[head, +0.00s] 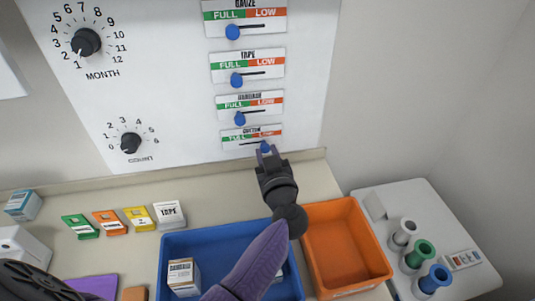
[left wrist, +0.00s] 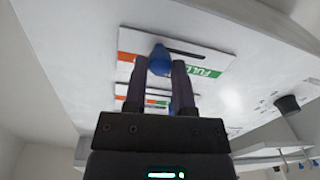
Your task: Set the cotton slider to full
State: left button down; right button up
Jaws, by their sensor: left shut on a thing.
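The cotton slider (head: 252,140) is the lowest of the labelled strips on the white wall panel, with green FULL on the left and orange LOW on the right. Its blue knob (head: 265,147) is under LOW, at the right part of its slot. My left gripper (head: 267,156) reaches up to the panel and is shut on this knob. In the left wrist view the knob (left wrist: 159,60) sits between the two fingertips (left wrist: 163,65), with the slot running to the right toward FULL. The gripper partly hides the knob in the head view. My right gripper is not in view.
Gauze (head: 233,32), tape (head: 237,80) and bandage (head: 240,118) knobs sit above, toward FULL. Month (head: 87,42) and count (head: 131,143) dials are left. A blue bin (head: 192,241), an orange bin (head: 345,243) and small boxes stand below the panel.

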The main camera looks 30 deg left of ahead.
aim_at(239, 145)
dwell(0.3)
pick_arm(q)
jog(key=s+a+p, duration=0.1)
jog(key=a+p, duration=0.1)
jog(key=s+a+p, duration=0.2)
jog(key=p, duration=0.1)
jog(key=shift+r, duration=0.2)
jog(key=shift+a+f, duration=0.15)
jog(key=shift+c, duration=2.2)
grip_release()
jog(key=shift+s+a, duration=0.1)
jog(key=shift+s, duration=0.05)
